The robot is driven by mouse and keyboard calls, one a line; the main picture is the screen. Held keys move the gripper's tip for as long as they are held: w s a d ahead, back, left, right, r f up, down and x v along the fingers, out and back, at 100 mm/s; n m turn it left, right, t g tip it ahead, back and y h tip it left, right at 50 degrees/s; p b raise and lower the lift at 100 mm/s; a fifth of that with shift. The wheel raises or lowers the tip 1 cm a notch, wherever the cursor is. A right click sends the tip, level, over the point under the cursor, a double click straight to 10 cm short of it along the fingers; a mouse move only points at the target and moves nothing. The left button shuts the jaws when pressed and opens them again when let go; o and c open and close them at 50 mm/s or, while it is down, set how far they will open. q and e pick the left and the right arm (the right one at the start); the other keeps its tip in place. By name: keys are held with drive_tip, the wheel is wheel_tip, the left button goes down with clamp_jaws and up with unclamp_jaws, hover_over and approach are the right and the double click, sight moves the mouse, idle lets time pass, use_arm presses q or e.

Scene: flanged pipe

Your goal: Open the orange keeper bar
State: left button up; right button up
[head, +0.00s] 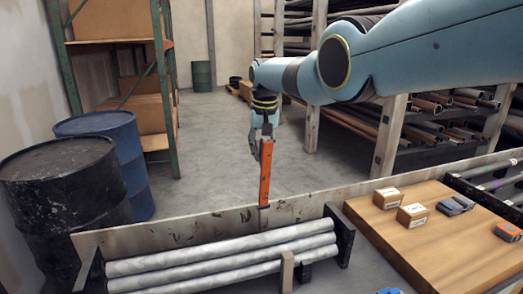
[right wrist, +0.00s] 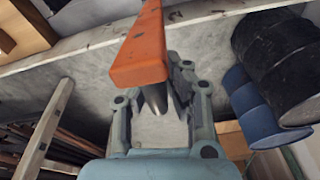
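The orange keeper bar (head: 265,173) stands nearly upright in the head view, its lower end at the top edge of a long plate (head: 200,228) behind the pipes. My right gripper (head: 262,143) points down at the bar's upper end. In the right wrist view the bar (right wrist: 141,58) runs close in front of my right gripper (right wrist: 165,85) and covers part of one finger. The bar hides the left-hand fingertip there, so I cannot tell whether the fingers are closed on it. My left gripper is not in view.
Several grey pipes (head: 225,255) lie in a dark cradle at the front. A wooden board (head: 440,235) to the right carries small boxes (head: 387,198) and tools. Drums (head: 65,195) stand at the left. Pipe racks fill the right back, and the floor (head: 215,130) between is clear.

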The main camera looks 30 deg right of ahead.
drive_tip(key=o, duration=0.3)
drive_tip(key=shift+f, duration=0.1)
drive_tip(key=shift+o, duration=0.2)
drive_tip(key=shift+a, duration=0.15)
drive_tip(key=shift+a, duration=0.15)
drive_tip(key=shift+d+r, duration=0.2)
drive_tip(key=shift+r, duration=0.25)
wheel_tip(320, 180, up, 11)
drive_tip(key=s+a, duration=0.1)
drive_tip(key=s, duration=0.1)
drive_tip(key=shift+f, duration=0.1)
